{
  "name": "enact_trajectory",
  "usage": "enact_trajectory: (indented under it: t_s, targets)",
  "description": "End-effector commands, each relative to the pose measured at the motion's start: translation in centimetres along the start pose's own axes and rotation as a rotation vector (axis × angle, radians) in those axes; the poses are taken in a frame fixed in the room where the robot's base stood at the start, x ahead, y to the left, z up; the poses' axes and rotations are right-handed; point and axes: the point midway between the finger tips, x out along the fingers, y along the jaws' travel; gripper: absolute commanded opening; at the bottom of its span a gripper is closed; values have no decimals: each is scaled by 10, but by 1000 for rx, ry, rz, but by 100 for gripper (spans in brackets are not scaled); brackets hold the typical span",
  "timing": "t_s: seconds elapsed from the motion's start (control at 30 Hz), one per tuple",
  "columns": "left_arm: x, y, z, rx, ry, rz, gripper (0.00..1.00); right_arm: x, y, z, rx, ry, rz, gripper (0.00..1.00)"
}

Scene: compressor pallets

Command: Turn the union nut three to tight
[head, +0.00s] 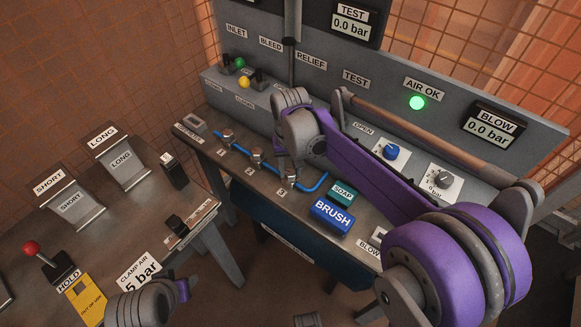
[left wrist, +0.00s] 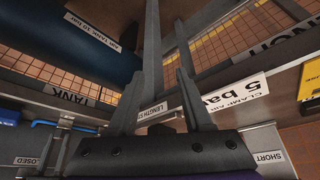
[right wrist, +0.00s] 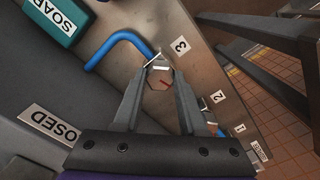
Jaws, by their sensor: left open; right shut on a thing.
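Union nut three (right wrist: 160,78) is a metal hex nut with a red mark, beside the label "3" in the right wrist view. My right gripper (right wrist: 160,70) is shut on it, one finger on each side. In the head view nut three (head: 290,180) shows small under my purple right arm, and my right fingers are mostly hidden. A blue pipe (right wrist: 120,40) leads away from the nut. Nuts one (head: 228,135) and two (head: 257,155) sit to its left on the bench.
The blue BRUSH block (head: 332,216) and teal SOAP block (head: 343,193) lie to the right of nut three. The gauge panel behind reads 0.0 bar (head: 351,24), and the AIR OK lamp (head: 417,103) is green. A side bench (head: 90,235) stands left.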

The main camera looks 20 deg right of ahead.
Motion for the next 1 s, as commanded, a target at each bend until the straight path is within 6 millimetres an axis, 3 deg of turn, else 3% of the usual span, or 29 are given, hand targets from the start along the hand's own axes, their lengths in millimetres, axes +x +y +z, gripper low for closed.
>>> enact_trajectory:
  t_s: [0.33,0.9,0.93,1.0]
  targets:
    - [-2,0,-1,0,1,0,50,-1,0,0,153,0,0,0]
    - [-3,0,-2,0,1,0,50,-1,0,0,183,0,0,0]
    - [-3,0,-2,0,1,0,50,-1,0,0,183,0,0,45]
    - [-3,0,-2,0,1,0,50,0,0,0,183,0,0,57]
